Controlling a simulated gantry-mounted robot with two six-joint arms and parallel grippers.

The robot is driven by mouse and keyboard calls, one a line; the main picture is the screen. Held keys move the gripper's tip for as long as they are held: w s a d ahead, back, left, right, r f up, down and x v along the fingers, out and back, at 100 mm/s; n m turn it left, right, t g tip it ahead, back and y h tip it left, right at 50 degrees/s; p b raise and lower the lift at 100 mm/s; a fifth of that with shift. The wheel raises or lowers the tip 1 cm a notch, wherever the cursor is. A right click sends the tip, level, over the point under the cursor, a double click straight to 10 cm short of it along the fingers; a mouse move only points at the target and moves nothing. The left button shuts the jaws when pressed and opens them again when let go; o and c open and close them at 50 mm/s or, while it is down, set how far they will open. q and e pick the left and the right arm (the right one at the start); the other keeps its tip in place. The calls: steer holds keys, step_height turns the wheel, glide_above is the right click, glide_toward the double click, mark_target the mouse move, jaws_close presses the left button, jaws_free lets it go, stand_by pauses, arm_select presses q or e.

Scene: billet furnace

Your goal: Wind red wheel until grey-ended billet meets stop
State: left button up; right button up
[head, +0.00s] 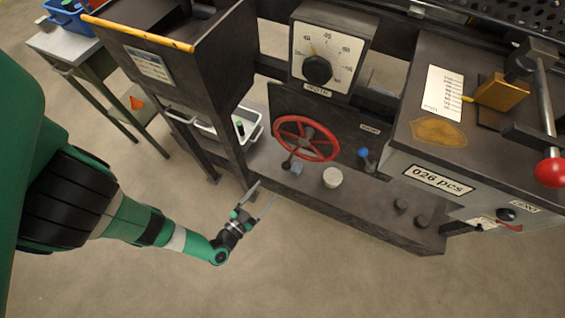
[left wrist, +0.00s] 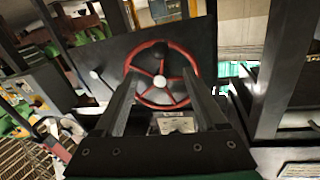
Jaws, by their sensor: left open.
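The red wheel (head: 333,131) is a spoked handwheel on a dark upright panel, with a dark handle knob at its lower left in the head view. My left gripper (head: 266,191) is open and empty, below and left of the wheel and apart from it. In the left wrist view the wheel's rim (left wrist: 199,76) shows between and beyond the two open fingers (left wrist: 162,78), with a pale hub and the dark knob at its rim. I cannot make out a grey-ended billet or its stop. My right gripper is not in view.
A dial box (head: 345,48) stands above the wheel. A white round knob (head: 332,178) and blue knob (head: 363,153) are near it. A brass-coloured block (head: 502,92) and red-balled lever (head: 549,172) are at right. A dark hopper (head: 190,85) stands left. Floor in front is clear.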

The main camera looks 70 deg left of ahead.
mark_target(284, 168)
arm_select(q)
steer(key=b+x, duration=0.4)
steer(key=x, duration=0.7)
steer(key=shift+w+a+b, duration=0.15)
steer(key=shift+w+b, duration=0.05)
steer(key=shift+b, duration=0.1)
jaws_close()
stand_by(1.2)
